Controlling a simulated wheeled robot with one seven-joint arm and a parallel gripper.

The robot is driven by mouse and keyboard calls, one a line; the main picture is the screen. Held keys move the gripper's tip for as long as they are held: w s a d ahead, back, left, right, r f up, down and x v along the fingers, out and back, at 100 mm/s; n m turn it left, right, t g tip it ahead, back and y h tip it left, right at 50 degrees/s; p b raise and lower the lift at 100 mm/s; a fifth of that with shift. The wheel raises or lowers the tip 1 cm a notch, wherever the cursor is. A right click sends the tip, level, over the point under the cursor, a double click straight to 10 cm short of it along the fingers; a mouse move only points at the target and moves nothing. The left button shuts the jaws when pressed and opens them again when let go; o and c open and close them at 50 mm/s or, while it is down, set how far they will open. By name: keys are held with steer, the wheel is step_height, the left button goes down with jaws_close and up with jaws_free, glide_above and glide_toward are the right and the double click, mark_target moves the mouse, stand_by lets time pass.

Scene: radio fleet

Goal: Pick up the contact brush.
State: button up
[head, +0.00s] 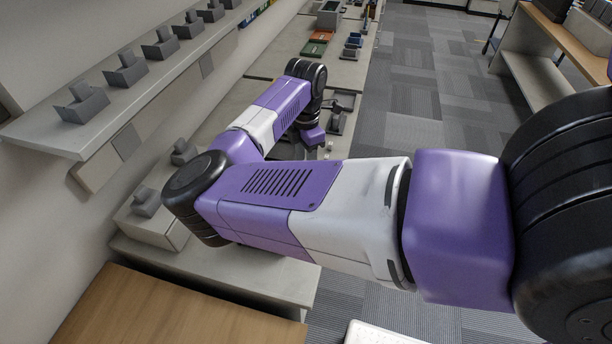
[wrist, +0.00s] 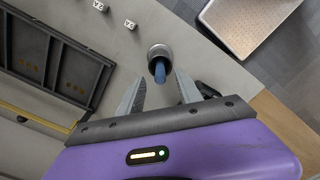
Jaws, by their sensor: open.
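A blue upright piece (wrist: 160,73) stands in a round grey cup (wrist: 158,52) in the wrist view. It may be the contact brush, but its shape is too small to be sure. My gripper (wrist: 157,92) is open, with its two grey fingers apart just below the cup in the picture. The blue piece lies between the fingertip lines, and nothing is held. I cannot tell the remaining height gap. In the head view my own arm covers most of this part of the bench.
A dark compartment tray (wrist: 48,62) lies left of the cup, with small white marked blocks (wrist: 130,24) nearby. A dark object (wrist: 207,90) sits right of the right finger. The bench (head: 225,270) is bordered by a shelf (head: 150,80) of grey stands and a carpeted aisle (head: 425,75).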

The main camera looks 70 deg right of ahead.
steer(key=shift+f, duration=1.25)
jaws_close()
steer(key=shift+r, duration=0.1)
